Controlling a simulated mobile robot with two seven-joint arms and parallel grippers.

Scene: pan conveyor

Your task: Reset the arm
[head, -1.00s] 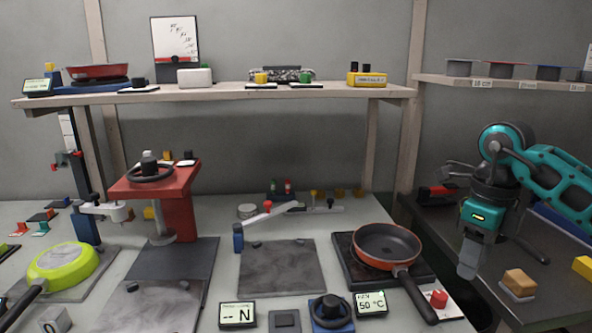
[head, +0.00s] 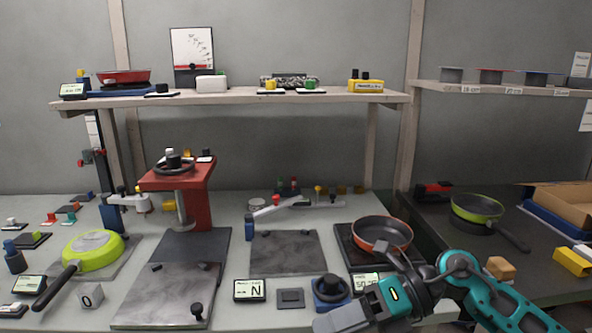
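My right arm, teal and dark grey, comes in from the lower right and lies low across the front of the table. Its gripper (head: 345,318) points to the lower left at the bottom edge, in front of the blue-based knob (head: 331,289). The fingers cannot be made out, so whether it is open or shut does not show. My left gripper is not in view. A green pan (head: 474,207) sits on the dark side table at the right.
A lime pan (head: 93,250) lies upside down at the left. A red press (head: 190,195) stands behind grey plates. An "N" display (head: 250,290) stands at the front. A tan block (head: 500,268), a yellow block (head: 573,261) and a cardboard box (head: 565,207) are at the right.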

